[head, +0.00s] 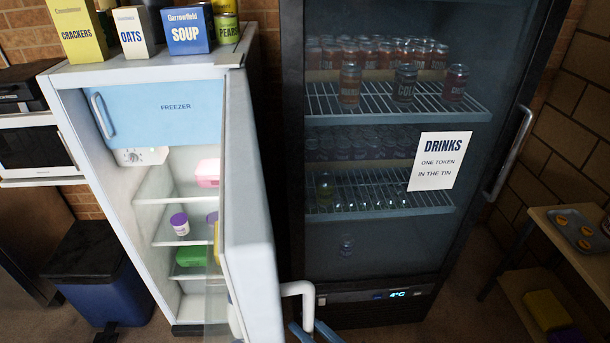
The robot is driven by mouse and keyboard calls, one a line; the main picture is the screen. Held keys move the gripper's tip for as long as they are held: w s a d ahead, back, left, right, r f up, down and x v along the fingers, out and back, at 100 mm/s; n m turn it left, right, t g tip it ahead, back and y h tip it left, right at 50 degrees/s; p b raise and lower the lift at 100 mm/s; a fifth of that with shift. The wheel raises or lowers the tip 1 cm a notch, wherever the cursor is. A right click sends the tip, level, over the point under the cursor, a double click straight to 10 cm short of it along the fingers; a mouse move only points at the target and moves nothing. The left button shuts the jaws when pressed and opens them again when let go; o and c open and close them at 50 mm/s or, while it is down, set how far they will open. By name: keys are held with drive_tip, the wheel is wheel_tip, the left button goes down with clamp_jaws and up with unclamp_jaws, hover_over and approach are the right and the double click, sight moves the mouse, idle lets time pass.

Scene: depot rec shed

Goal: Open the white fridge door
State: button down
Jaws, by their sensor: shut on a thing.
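The white fridge (85,75) stands left of centre with its door (250,220) swung well open toward me, seen nearly edge-on. Its inside is in view: a blue freezer flap (165,105) at the top and shelves below. The white door handle (298,289) sticks out on the right side of the door. My gripper (313,330), with blue fingers, is at the bottom edge of the view, shut on the lower part of this handle. Most of the gripper is cut off by the picture edge.
A dark drinks cooler (293,150) with a glass door stands close to the right. Boxes, including a soup box (189,30), stand on the fridge. A blue bin (105,295) is at left, a small side table (545,225) at right. A pink-lidded tub (207,173) sits inside.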

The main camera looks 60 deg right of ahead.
idle(0.3)
drive_tip(key=c, duration=0.8)
unclamp_jaws()
drive_tip(key=shift+o, duration=0.2)
drive_tip(key=b+v, duration=0.3)
drive_tip(key=v, duration=1)
drive_tip(key=shift+w, duration=0.1)
